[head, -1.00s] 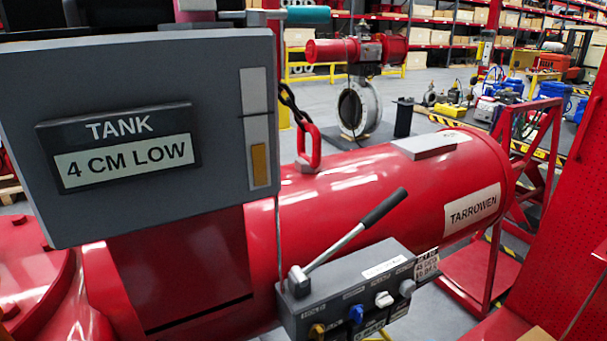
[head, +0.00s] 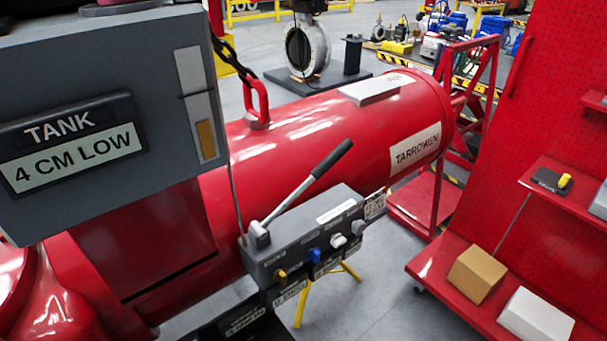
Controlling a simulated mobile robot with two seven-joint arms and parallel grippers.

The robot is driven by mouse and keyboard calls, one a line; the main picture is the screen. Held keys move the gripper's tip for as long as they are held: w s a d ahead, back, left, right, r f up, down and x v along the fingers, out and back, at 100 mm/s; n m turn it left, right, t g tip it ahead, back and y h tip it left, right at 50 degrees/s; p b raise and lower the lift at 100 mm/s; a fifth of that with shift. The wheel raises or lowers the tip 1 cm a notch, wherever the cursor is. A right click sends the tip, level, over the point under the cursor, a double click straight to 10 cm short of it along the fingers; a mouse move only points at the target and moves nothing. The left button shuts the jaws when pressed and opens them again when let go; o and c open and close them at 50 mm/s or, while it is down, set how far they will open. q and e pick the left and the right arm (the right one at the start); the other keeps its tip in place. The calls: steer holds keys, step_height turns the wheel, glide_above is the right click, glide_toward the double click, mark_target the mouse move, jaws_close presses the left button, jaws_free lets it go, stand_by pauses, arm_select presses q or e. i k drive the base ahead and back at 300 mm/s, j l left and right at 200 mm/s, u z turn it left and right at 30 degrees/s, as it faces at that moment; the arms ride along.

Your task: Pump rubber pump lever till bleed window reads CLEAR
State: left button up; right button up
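The pump lever (head: 305,188) has a silver shaft and a black rubber grip (head: 331,158). It slants up to the right from a pivot on the grey manifold block (head: 300,235). Nothing touches the lever. The block carries a yellow knob (head: 280,275), a blue knob (head: 314,255), a white knob (head: 338,241) and a grey knob. A grey box at the left has a display (head: 72,143) reading "TANK 4 CM LOW". I cannot make out a bleed window reading. Neither of my grippers is in view.
A red cylinder (head: 300,135) labelled "TARROWEN" lies behind the block. A red pegboard cart (head: 440,262) with cardboard and white boxes stands at the right. Grey floor (head: 375,290) is clear between block and cart. A chain hangs beside the grey box.

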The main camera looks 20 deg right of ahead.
mark_target(345, 145)
steer(key=k+l+z, duration=0.1)
steer(key=l, duration=0.25)
steer(key=k+l+z, duration=0.15)
steer(key=l, duration=0.25)
steer(key=k+l+z, duration=0.1)
steer(key=l, duration=0.3)
steer(key=i+l+u, duration=0.15)
steer(key=u, duration=0.8)
steer(key=i+l+u, duration=0.15)
steer(key=l+u, duration=0.15)
steer(key=l, duration=0.2)
steer(key=l+u, duration=0.3)
steer(key=l, duration=0.25)
steer(key=i+l+u, duration=0.1)
steer(key=l, duration=0.45)
steer(key=l+u, duration=0.1)
steer(key=l, duration=0.45)
steer(key=i, duration=0.05)
